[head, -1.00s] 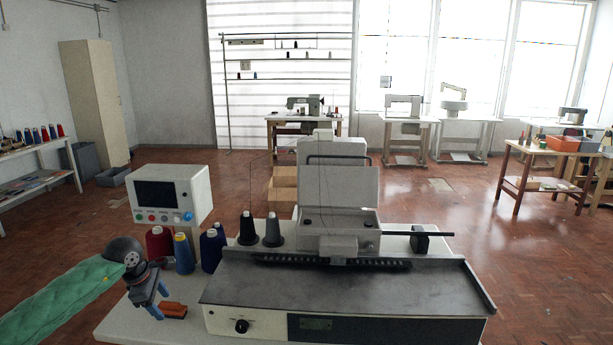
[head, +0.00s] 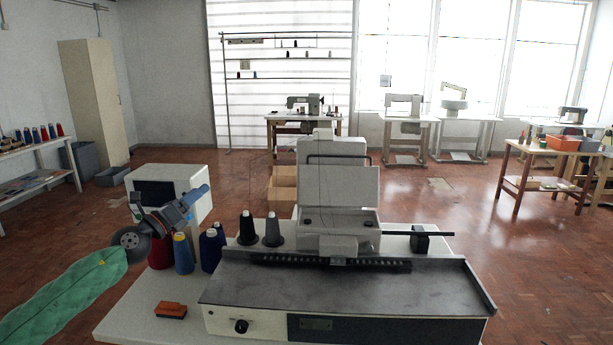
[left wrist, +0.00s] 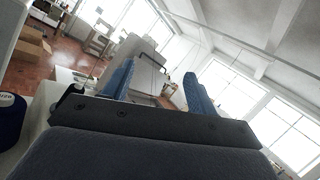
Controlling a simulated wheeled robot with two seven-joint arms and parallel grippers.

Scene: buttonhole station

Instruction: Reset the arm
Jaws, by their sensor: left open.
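My left arm, in a green sleeve, comes in from the left in the head view. Its gripper (head: 171,197) is raised in front of the white control box (head: 180,178) and hides its buttons and part of its dark screen. The gripper is open and empty, with its blue fingers apart; they also show in the left wrist view (left wrist: 159,84), with nothing between them. My right gripper is in neither view.
A buttonhole machine (head: 340,285) fills the middle of the white table (head: 125,318). Red, blue and navy thread cones (head: 184,254) stand just below the gripper. An orange-brown block (head: 171,310) lies on the table's front left.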

